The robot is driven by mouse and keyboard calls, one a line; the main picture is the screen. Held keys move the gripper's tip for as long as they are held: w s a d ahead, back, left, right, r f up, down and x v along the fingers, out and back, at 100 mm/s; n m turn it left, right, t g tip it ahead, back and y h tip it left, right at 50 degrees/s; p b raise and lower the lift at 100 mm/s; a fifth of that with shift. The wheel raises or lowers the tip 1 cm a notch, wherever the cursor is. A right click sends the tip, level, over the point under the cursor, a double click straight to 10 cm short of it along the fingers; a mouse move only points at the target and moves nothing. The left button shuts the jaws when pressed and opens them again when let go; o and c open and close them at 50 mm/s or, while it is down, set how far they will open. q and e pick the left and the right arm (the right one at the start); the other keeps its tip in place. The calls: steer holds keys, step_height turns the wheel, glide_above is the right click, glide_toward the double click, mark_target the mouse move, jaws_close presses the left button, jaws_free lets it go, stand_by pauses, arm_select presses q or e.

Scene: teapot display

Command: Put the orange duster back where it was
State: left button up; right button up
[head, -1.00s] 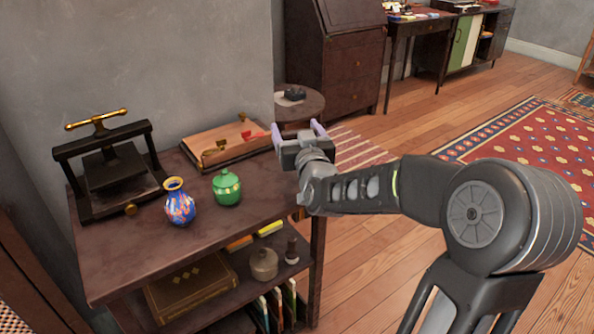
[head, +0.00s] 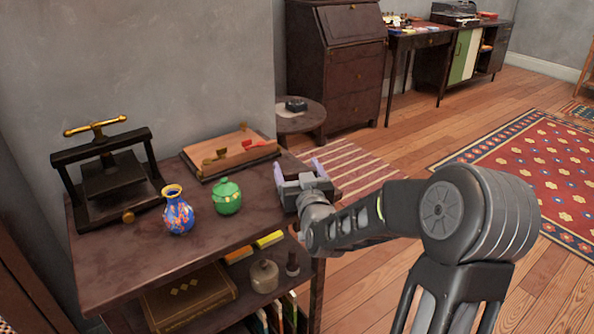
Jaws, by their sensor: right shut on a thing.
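My right gripper (head: 298,170) is over the right end of the dark side table (head: 130,255), to the right of the green jar. Its two pale purple fingers stand apart, pointing away from me. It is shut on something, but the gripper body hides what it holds. On the shelf below the tabletop lies an orange piece (head: 238,255), partly hidden by the tabletop edge, with a yellow piece (head: 270,239) beside it. I cannot tell whether the orange piece is the duster. My left gripper is not in view.
On the tabletop stand a dark press (head: 108,180), a blue patterned vase (head: 178,215), a lidded green jar (head: 227,197) and a tan board with metal fittings (head: 230,155). The lower shelf holds an ornate box (head: 190,295) and a small pot (head: 264,275). Bare tabletop lies in front.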

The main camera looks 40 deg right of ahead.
steer(key=o, duration=1.2)
